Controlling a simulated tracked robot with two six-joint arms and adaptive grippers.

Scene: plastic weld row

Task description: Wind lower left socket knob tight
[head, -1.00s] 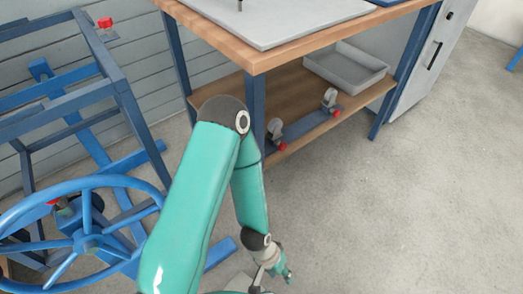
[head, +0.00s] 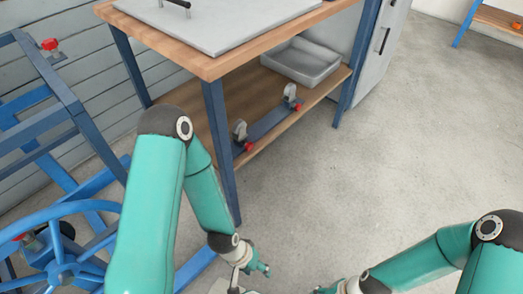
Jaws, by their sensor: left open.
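On the bench's lower shelf a dark blue rail (head: 267,122) carries two upright grey sockets, each with a red knob. The left socket (head: 240,130) has its red knob (head: 238,149) low at its foot, near the shelf's front edge. The right socket (head: 290,91) has its red knob (head: 298,107) likewise. I cannot tell how tight either knob is. My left gripper (head: 250,277) is open, low in front of the bench and well apart from the knobs. My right gripper (head: 335,288) is partly cut off at the bottom edge; its jaw state is unclear.
A blue frame with a handwheel (head: 62,272) and a red knob (head: 48,44) stands at the left. A bench leg (head: 222,150) stands left of the rail. A grey tray (head: 300,62) sits farther back on the shelf. The floor to the right is clear.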

